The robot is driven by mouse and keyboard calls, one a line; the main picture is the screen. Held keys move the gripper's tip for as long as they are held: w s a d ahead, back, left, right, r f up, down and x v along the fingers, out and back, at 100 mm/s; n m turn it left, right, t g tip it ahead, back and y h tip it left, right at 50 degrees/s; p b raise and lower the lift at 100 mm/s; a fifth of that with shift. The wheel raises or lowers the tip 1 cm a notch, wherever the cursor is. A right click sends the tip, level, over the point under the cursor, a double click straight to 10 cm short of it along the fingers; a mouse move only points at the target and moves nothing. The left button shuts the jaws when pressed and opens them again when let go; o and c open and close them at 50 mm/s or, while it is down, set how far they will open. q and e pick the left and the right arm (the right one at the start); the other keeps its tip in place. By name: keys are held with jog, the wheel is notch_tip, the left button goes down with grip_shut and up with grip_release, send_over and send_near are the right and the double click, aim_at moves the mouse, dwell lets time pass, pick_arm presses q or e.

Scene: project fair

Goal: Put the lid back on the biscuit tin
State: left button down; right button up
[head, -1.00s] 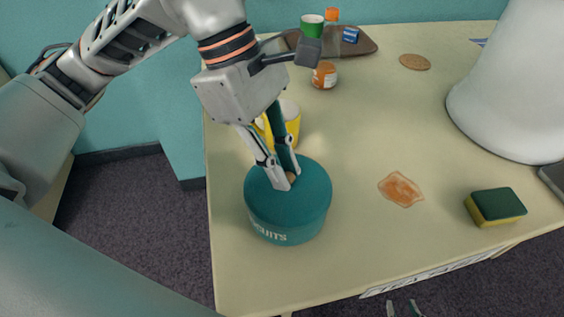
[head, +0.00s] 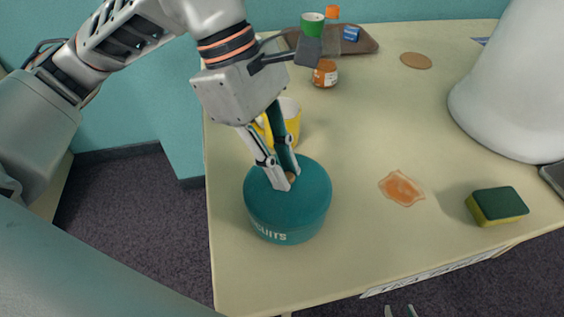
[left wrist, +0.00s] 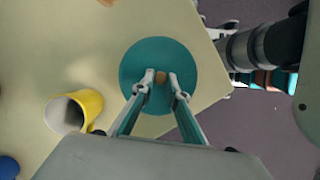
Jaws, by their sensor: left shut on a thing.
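The teal biscuit tin (head: 286,229) stands upright near the table's front left corner, lettering on its side. Its round teal lid (head: 313,180) lies on top, looking level; I see no clear gap, and the seam is hard to make out. My left gripper (head: 286,183) points down and is shut on the lid's small brown knob. In the left wrist view the knob (left wrist: 160,77) sits between the fingertips, over the middle of the lid (left wrist: 158,52). My right gripper (head: 400,311) shows only two fingertips at the bottom edge, apart with nothing between them, beyond the table's front edge.
A jar (head: 325,74) and a brown tray (head: 366,46) with small items are farther back. An orange-brown spill (head: 401,188) and a sponge (head: 497,206) lie to the right. A large white shape (head: 510,90) fills the right side.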

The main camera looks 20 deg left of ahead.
jog(key=shift+w, duration=0.15)
pick_arm(q)
jog(key=c, duration=1.9)
grip_release()
pick_arm(e)
jog(key=shift+r, duration=0.2)
pick_arm(q)
jog(key=o, duration=0.5)
jog(key=shift+c, duration=0.2)
pick_arm(e)
jog(key=shift+s+f, duration=0.2)
jog(key=shift+s, duration=0.05)
pick_arm(q)
jog(key=shift+r, duration=0.15)
